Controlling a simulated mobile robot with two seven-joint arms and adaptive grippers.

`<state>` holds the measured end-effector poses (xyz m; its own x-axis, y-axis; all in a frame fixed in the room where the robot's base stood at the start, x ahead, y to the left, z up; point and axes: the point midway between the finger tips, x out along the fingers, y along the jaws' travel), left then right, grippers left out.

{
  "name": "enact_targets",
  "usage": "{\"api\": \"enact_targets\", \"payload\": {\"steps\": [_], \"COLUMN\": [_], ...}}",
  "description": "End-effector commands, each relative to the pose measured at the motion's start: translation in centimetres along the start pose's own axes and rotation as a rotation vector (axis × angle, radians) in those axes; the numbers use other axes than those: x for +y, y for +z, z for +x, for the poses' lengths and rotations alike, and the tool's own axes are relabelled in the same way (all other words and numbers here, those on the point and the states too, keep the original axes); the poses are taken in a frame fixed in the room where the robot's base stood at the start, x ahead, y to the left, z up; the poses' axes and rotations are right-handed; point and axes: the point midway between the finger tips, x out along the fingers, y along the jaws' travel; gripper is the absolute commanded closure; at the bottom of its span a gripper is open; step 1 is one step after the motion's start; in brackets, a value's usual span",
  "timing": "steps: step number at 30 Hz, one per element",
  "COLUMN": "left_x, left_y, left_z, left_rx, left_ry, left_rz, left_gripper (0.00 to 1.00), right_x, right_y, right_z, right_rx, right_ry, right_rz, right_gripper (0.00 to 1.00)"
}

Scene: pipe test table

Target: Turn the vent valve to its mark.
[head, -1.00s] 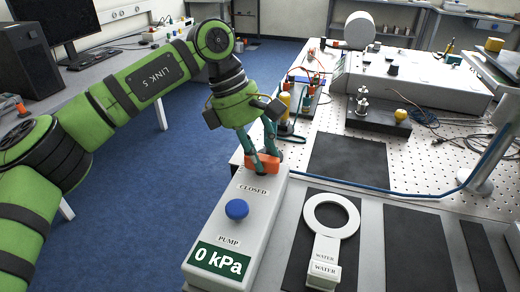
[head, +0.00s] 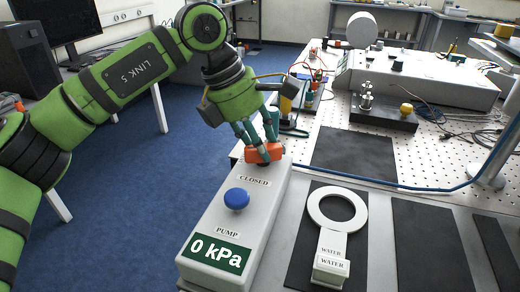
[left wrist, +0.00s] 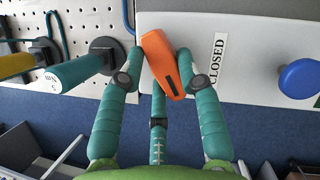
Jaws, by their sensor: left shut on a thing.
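The vent valve's orange handle (head: 266,154) sits at the far end of the grey pump box (head: 262,212), just beyond the "CLOSED" label (head: 254,181). My left gripper (head: 258,140) reaches down on it from above, with its fingers closed around the handle. In the left wrist view, the handle (left wrist: 163,62) lies tilted between the fingers, a dark slot on its side. The "CLOSED" label (left wrist: 216,66) is to its right. No other mark by the valve can be made out. My right gripper is out of view.
A blue pump button (head: 236,198) and a "0 kPa" display (head: 216,253) are on the same box. A white ring-ended "WATER" piece (head: 333,240) lies to the right. A blue hose (head: 420,188) crosses the table behind it.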

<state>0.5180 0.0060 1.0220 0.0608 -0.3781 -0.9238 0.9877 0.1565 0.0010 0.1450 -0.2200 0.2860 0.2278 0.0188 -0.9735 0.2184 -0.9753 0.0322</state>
Motion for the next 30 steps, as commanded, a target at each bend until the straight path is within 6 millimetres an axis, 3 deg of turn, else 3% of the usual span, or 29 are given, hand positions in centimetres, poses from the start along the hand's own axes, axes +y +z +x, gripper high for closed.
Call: {"api": "enact_targets", "payload": {"steps": [1,6,16,30], "left_x": [0.1,0.0,-0.2,-0.5], "left_y": [-0.1,-0.1,-0.2,-0.2], "left_z": [0.2,0.1,0.0,-0.3], "left_rx": [-0.006,-0.008,-0.008,-0.009], "left_ry": [0.024,0.086,0.207,0.36], "left_rz": [-0.038,-0.188,-0.479,-0.853], "left_gripper": [0.98,0.98,0.98,0.98], "right_x": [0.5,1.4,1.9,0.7], "right_y": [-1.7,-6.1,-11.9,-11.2], "right_z": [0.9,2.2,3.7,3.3], "right_rx": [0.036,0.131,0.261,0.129], "right_ry": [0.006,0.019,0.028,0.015], "right_rz": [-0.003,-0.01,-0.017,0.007], "right_gripper": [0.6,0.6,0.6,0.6]}}
